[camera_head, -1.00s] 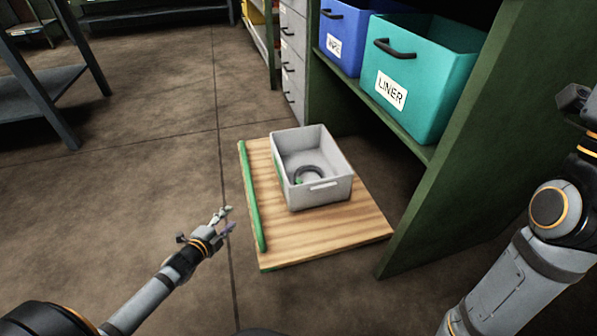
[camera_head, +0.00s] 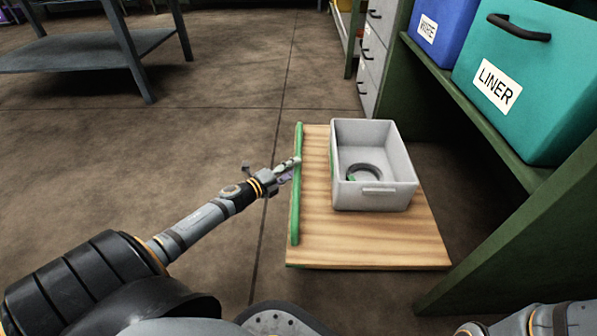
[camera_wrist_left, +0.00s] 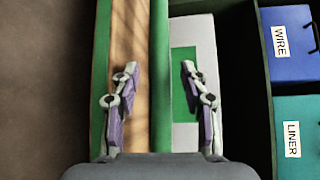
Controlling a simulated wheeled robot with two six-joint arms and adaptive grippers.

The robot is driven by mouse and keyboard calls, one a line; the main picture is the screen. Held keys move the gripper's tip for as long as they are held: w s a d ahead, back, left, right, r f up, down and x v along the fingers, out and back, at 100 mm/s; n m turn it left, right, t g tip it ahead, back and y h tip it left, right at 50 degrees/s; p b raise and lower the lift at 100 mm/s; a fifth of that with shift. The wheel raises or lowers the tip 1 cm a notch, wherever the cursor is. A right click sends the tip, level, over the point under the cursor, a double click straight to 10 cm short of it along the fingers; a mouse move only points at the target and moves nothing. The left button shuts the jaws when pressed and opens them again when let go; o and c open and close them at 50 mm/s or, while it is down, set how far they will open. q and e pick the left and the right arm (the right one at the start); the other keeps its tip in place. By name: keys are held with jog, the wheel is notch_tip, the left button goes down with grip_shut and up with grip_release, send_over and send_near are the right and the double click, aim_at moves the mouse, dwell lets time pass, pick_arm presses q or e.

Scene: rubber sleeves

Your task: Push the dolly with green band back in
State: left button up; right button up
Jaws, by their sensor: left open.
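The dolly, a wooden board (camera_head: 330,240), stands on the floor with a raised green band (camera_head: 297,215) along its left edge. Most of it sticks out from under the shelf unit. A grey open crate (camera_head: 374,196) sits on it, with a dark ring (camera_head: 362,170) inside. My left gripper (camera_head: 293,168) is at the green band, near its middle. In the left wrist view its fingers (camera_wrist_left: 158,85) are open, with a green bar (camera_wrist_left: 161,70) between them; contact cannot be told. My right gripper is not in view.
The green shelf unit (camera_head: 505,245) stands at the right with a teal LINER bin (camera_head: 540,115) and a blue WIRE bin (camera_head: 440,50). Grey drawers (camera_head: 372,60) are behind the dolly. A dark table (camera_head: 110,50) is at the back left. The floor left of the dolly is clear.

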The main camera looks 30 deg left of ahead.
pick_arm(q)
jog(key=shift+x, duration=1.6)
grip_shut()
